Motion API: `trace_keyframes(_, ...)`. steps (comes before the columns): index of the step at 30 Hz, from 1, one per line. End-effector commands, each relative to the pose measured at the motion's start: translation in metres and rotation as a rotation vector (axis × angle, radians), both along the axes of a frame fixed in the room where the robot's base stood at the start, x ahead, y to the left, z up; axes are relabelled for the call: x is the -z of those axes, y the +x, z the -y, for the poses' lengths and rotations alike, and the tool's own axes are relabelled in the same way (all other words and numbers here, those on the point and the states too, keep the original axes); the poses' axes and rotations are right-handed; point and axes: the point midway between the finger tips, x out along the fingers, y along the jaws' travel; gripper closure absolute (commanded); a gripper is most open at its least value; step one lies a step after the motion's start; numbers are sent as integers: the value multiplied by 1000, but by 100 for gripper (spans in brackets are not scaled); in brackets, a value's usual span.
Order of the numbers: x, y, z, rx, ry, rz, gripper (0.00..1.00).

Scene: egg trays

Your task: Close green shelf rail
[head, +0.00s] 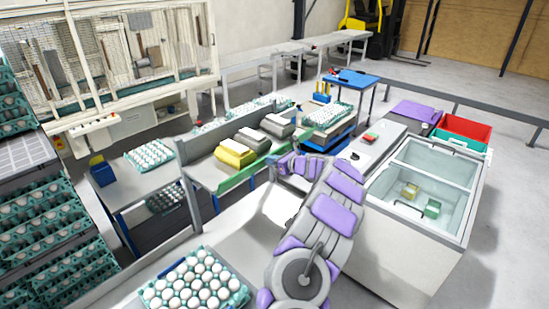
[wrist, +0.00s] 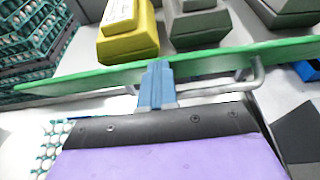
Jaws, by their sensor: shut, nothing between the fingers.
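The green shelf rail (wrist: 95,77) runs across the wrist view, tilted up to the right, in front of the egg cartons. A grey bar handle (wrist: 257,76) is on its near side. In the head view the rail (head: 238,179) lies along the shelf's front edge. My gripper (wrist: 157,76) is shut and empty, its blue fingertips overlapping the rail's near side, left of the handle's right bend. I cannot tell whether they touch the rail.
A yellow carton (head: 236,152) and grey cartons (head: 277,126) stand behind the rail. An egg tray (head: 243,287) lies on the near table. A chest freezer (head: 405,245) stands at right. Stacked egg trays (head: 62,245) fill the left. Open floor lies far right.

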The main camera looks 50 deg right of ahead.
Motion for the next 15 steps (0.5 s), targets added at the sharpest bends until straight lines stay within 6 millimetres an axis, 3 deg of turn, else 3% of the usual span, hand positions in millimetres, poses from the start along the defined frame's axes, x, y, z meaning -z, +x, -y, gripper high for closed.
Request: trace_keyframes(15,-18,26,-3,1,-3,1,100)
